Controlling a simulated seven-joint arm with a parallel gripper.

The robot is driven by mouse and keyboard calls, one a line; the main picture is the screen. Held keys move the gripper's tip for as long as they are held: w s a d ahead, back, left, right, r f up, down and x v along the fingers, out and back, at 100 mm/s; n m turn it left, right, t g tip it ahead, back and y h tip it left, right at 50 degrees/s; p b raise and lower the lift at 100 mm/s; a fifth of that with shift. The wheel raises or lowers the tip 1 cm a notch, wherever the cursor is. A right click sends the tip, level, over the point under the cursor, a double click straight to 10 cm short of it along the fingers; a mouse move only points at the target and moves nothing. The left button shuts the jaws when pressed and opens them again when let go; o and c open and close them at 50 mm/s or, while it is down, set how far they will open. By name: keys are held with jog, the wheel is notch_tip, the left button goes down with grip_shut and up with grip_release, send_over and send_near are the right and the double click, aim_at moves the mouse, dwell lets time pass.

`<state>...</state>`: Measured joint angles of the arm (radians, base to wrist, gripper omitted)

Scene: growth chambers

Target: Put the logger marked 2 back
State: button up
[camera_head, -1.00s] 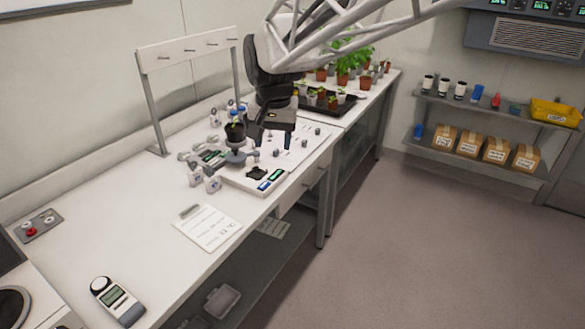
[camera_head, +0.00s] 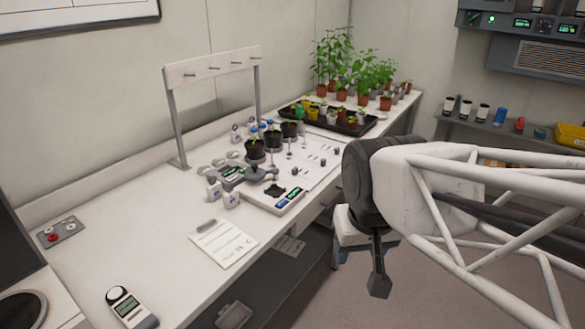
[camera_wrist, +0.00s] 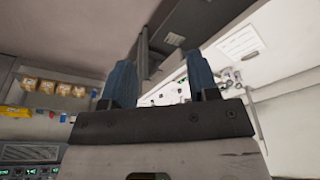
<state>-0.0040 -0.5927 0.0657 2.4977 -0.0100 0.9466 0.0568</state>
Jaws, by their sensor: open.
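No number 2 is readable, so I cannot tell which thing is that logger. Two small devices with lit displays (camera_head: 289,197) lie side by side at the near end of the white board on the bench. Another device with a green display (camera_head: 232,175) lies further left, beside the board. Two small white items (camera_head: 223,195) stand near it; their marks are too small to read. My gripper (camera_head: 378,282) hangs beyond the bench's front edge, right of the board and apart from everything. Its two blue fingers (camera_wrist: 160,82) are spread, with nothing between them in the wrist view.
The white board (camera_head: 318,165) carries several small pegs or knobs. Dark plant pots (camera_head: 272,142) stand at its back left. A hook rack (camera_head: 212,66) rises behind. A plant tray (camera_head: 345,126) fills the far end.

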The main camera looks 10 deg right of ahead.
jog(key=shift+s+d+f, duration=0.1)
jog(key=shift+s+f, duration=0.2)
jog(key=shift+s, duration=0.25)
jog(key=shift+s+d+f, duration=0.1)
jog(key=shift+s+f, duration=0.15)
jog(key=shift+s, duration=0.3)
dwell(0.6)
